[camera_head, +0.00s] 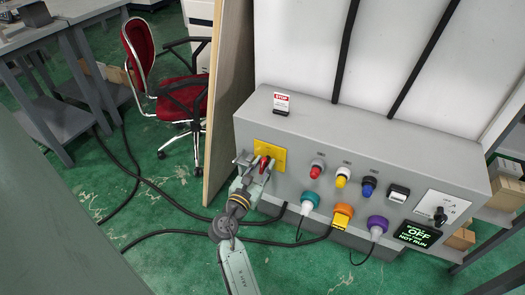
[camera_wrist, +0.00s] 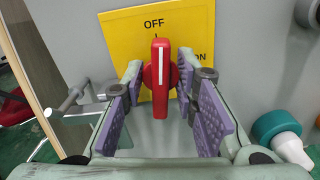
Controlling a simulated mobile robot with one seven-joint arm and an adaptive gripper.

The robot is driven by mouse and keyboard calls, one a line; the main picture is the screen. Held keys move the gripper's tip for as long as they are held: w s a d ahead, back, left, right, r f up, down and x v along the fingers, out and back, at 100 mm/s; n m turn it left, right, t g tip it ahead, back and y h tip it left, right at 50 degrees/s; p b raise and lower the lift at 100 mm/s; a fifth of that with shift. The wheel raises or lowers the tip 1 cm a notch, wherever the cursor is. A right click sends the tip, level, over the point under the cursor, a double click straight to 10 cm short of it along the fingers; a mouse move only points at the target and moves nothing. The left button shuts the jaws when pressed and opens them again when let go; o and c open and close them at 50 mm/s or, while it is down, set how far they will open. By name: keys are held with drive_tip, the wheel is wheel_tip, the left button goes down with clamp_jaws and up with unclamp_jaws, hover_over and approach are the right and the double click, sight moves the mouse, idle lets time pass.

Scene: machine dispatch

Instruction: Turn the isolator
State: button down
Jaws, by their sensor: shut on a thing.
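The isolator is a red rotary handle (camera_wrist: 160,78) with a white stripe on a yellow plate (camera_wrist: 118,40) marked OFF above it and ON to its right. The handle stands upright, its stripe pointing up at OFF. In the head view the red handle (camera_head: 264,163) and yellow plate (camera_head: 277,152) sit at the left end of the grey panel. My gripper (camera_wrist: 162,95) has its purple-padded fingers on either side of the handle, shut on it. In the head view my gripper (camera_head: 255,172) reaches the panel from below.
A STOP sign (camera_head: 282,103) stands on top. A red chair (camera_head: 165,80) and loose floor cables are at left.

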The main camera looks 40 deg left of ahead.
drive_tip(key=shift+f, duration=0.15)
idle(0.4)
drive_tip(key=c, duration=1.6)
unclamp_jaws()
drive_tip(key=shift+c, duration=0.2)
drive_tip(key=shift+s, duration=0.1)
drive_tip(key=v, duration=1.2)
